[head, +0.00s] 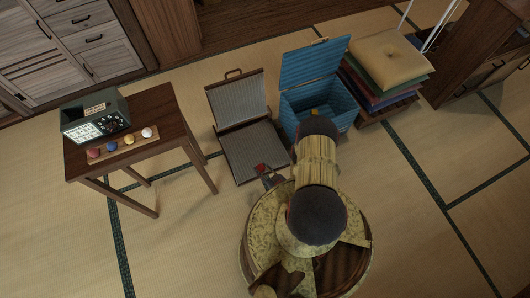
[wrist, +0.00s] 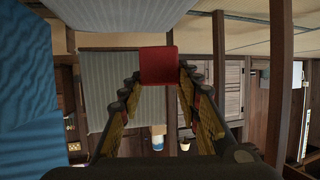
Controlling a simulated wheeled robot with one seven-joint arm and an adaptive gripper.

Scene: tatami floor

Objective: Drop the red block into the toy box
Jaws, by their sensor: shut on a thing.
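The red block (head: 262,168) is in my gripper (head: 267,175), low in the middle of the head view, over the near edge of the open grey case. In the wrist view the block (wrist: 159,66) sits between the two fingertips (wrist: 160,78), which are shut on it. The blue toy box (head: 303,101) stands behind and to the right of my gripper, its lid (head: 314,63) raised. My arm hides part of its front. A blue ribbed surface (wrist: 28,85), likely the toy box, fills the left of the wrist view.
The open grey case (head: 252,150) lies directly left of the toy box. A stack of cushions (head: 390,60) stands to its right. A small wooden table (head: 160,125) at the left holds a grey device (head: 95,118) and several coloured balls. Open tatami lies at the right.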

